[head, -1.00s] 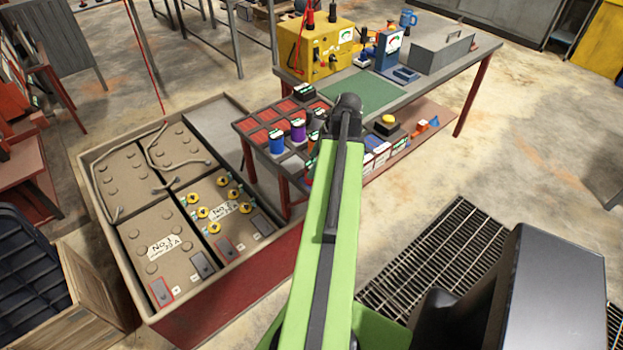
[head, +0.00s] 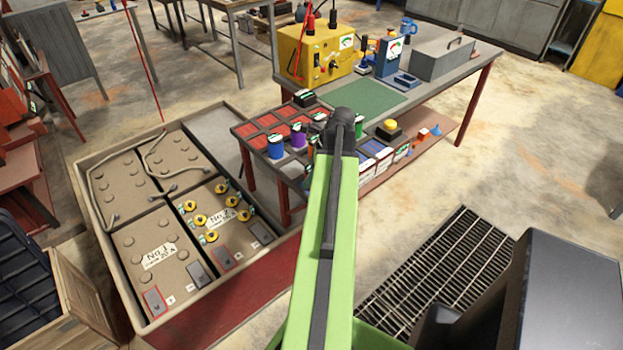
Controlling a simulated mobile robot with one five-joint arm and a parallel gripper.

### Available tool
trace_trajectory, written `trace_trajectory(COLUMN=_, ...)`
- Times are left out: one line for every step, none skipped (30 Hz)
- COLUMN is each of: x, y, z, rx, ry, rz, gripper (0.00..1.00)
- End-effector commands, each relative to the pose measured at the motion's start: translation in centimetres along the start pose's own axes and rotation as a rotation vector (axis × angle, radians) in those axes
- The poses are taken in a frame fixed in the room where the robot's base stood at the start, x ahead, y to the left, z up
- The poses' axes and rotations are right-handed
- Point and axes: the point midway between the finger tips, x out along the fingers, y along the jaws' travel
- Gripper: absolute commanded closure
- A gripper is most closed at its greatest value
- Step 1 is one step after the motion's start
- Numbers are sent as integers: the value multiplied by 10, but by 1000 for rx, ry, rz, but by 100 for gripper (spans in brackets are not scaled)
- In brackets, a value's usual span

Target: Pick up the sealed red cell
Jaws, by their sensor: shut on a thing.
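I cannot make out a sealed red cell for certain. A tray with red-lined compartments (head: 268,122) lies at the left end of the workbench (head: 440,96). Small cells stand at its front edge: a blue one (head: 276,147) and a purple one (head: 298,139). More small blue and white items (head: 374,152) sit just right of my arm. My green arm reaches up the middle of the view and ends in a dark joint over the bench's front part. My gripper cannot be seen; the arm hides the bench behind it.
A large crate of tan battery blocks (head: 97,235) stands left of the bench. A floor grate (head: 440,272) lies at front right.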

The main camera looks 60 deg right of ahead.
Motion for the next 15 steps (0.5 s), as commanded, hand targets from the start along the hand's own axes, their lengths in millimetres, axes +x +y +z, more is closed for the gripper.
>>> trace_trajectory(x=0, y=0, z=0, rx=0, ry=0, rz=0, gripper=86)
trace_trajectory(x=0, y=0, z=0, rx=0, ry=0, rz=0, gripper=90)
trace_trajectory(x=0, y=0, z=0, rx=0, ry=0, rz=0, gripper=95)
trace_trajectory(x=0, y=0, z=0, rx=0, ry=0, rz=0, gripper=99)
trace_trajectory(x=0, y=0, z=0, rx=0, ry=0, rz=0, gripper=100)
trace_trajectory(x=0, y=0, z=0, rx=0, ry=0, rz=0, gripper=100)
trace_trajectory(x=0, y=0, z=0, rx=0, ry=0, rz=0, gripper=100)
trace_trajectory(x=0, y=0, z=0, rx=0, ry=0, rz=0, gripper=100)
trace_trajectory(x=0, y=0, z=0, rx=0, ry=0, rz=-1, gripper=100)
trace_trajectory(x=0, y=0, z=0, rx=0, ry=0, rz=-1, gripper=100)
trace_trajectory(x=0, y=0, z=0, rx=0, ry=0, rz=-1, gripper=100)
trace_trajectory(x=0, y=0, z=0, rx=0, ry=0, rz=-1, gripper=100)
trace_trajectory(x=0, y=0, z=0, rx=0, ry=0, rz=-1, gripper=100)
trace_trajectory(x=0, y=0, z=0, rx=0, ry=0, rz=-1, gripper=100)
trace_trajectory(x=0, y=0, z=0, rx=1, ry=0, rz=-1, gripper=100)
